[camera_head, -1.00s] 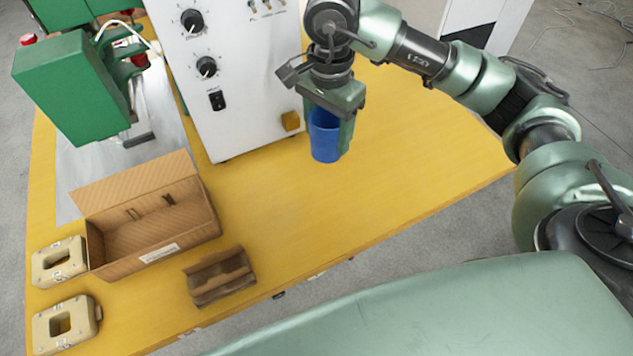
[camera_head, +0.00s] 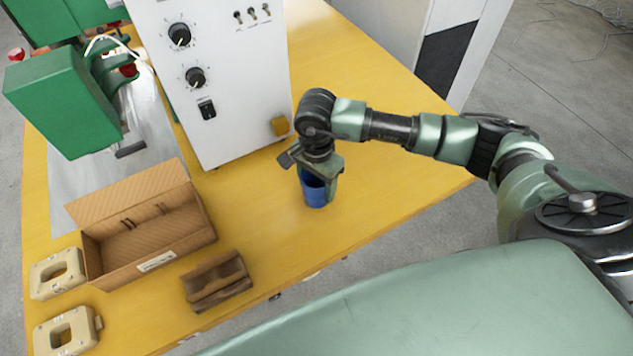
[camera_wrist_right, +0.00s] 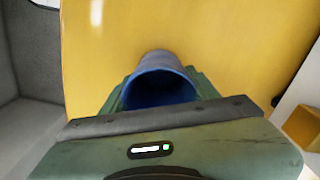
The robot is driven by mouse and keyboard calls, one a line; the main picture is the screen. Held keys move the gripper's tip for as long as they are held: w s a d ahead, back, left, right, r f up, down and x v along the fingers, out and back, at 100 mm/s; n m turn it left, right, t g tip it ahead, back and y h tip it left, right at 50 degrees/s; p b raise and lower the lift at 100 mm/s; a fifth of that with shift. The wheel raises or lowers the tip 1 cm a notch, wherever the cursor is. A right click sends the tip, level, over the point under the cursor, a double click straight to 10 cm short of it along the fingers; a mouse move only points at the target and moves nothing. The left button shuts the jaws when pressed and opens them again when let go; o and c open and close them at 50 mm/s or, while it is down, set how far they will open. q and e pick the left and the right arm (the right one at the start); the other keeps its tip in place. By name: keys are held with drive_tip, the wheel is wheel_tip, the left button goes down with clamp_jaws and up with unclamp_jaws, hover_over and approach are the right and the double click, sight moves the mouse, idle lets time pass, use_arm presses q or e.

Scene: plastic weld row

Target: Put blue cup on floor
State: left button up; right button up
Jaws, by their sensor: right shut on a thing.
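The blue cup (camera_head: 315,190) is over the yellow table, between the white machine and the table's front edge. My right gripper (camera_head: 318,178) is shut on it from above, with a finger on its side. The cup looks about upright; I cannot tell whether its bottom touches the table. In the right wrist view the blue cup (camera_wrist_right: 160,82) shows its open rim, and my right gripper (camera_wrist_right: 160,95) partly hides it. The grey floor (camera_head: 415,240) shows beyond the table's right and front edges. My left gripper is not in view.
The yellow table (camera_head: 390,180) has free room around the cup. A white control box (camera_head: 230,100) stands behind it. An open cardboard box (camera_head: 150,235), a brown holder (camera_head: 217,283) and two beige blocks (camera_head: 57,272) lie to the left. A green machine (camera_head: 65,100) stands at the back left.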

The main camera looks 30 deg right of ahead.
drive_tip(key=shift+f+b, duration=0.2)
drive_tip(key=shift+b, duration=0.1)
drive_tip(key=o, duration=1.3)
drive_tip(key=shift+r, duration=0.1)
drive_tip(key=shift+o, duration=0.2)
